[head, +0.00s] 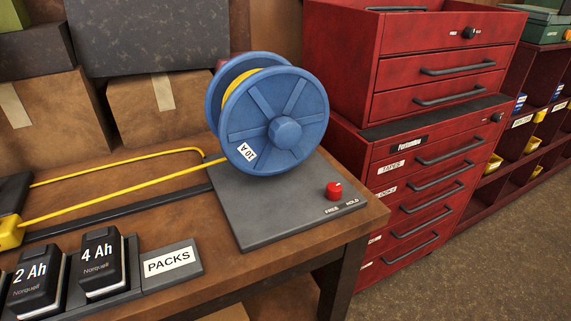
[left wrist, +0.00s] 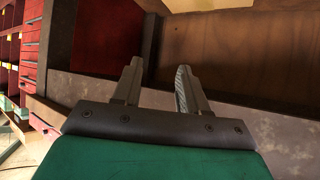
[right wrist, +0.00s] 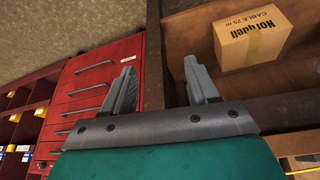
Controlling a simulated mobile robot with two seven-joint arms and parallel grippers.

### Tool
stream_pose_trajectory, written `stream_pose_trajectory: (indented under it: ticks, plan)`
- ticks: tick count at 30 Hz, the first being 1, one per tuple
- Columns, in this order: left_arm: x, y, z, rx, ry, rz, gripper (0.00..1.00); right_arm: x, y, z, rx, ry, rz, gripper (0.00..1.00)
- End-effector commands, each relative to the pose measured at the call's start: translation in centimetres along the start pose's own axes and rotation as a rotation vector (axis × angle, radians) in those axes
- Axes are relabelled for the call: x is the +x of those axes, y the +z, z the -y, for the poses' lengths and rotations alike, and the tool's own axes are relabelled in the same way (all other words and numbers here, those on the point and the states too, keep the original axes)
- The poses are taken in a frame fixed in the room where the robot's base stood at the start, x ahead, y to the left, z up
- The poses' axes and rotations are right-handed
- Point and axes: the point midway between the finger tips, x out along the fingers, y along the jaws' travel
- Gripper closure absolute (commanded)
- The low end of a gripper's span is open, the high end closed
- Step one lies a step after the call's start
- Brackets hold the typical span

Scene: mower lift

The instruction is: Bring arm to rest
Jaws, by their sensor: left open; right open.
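Neither arm shows in the head view. My left gripper (left wrist: 157,88) shows in the left wrist view with its two fingers apart and nothing between them. Behind it are brown wooden panels and a dark post. My right gripper (right wrist: 160,88) shows in the right wrist view, also with its fingers apart and empty. Past its fingers are a dark table leg, a red drawer cabinet and a wooden shelf with a cardboard box (right wrist: 252,38) marked "CABLE 25 m". Neither gripper visibly touches anything.
A wooden bench (head: 190,285) carries a blue cable reel (head: 262,125) with yellow cable on a grey plate (head: 265,220) with a red knob (head: 334,189). Battery packs (head: 101,262) stand front left. A red tool cabinet (head: 345,140) stands right of the bench; floor at lower right is clear.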

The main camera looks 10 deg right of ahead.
Motion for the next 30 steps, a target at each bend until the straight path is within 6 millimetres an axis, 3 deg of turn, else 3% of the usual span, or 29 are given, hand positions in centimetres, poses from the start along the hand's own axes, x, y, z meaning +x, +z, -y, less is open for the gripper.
stream_pose_trajectory:
  ticks: [17,30]
  plan:
    - [-1.3,-1.0,0.7,0.005,-0.016,0.009,0.57,5.7,-3.8,1.1,-0.022,-0.023,-0.418,0.41]
    - [-1.7,-1.2,0.8,0.004,-0.021,0.004,0.57,6.5,-4.2,1.6,-0.027,-0.035,-0.586,0.41]
